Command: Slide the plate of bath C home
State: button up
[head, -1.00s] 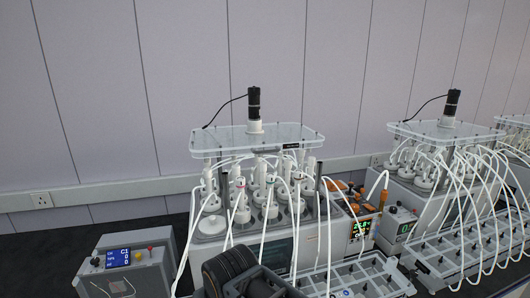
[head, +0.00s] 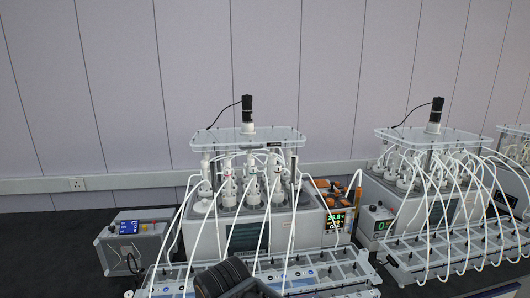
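A clear plate (head: 215,139) with a black stirrer motor (head: 247,108) upright on it stands on posts above the nearer water bath (head: 210,240), at the middle of the head view. A small dark label sits on its front edge, too small to read. White bottles (head: 228,188) with tubes stand in the bath below. A second bath to the right carries a like plate (head: 405,134) and motor. I cannot tell from lettering which bath is C. A black part of my arm shows at the bottom edge; my gripper is not in view.
A grey control box (head: 130,243) with a blue display stands at left. A tray of valves (head: 335,272) lies before the nearer bath, another (head: 450,250) at right. White tubes loop between. Dark bench (head: 50,235) is clear at far left.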

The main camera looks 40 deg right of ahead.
aim_at(247, 135)
jog(key=z, duration=1.15)
jog(key=i, duration=0.2)
jog(key=u, duration=0.35)
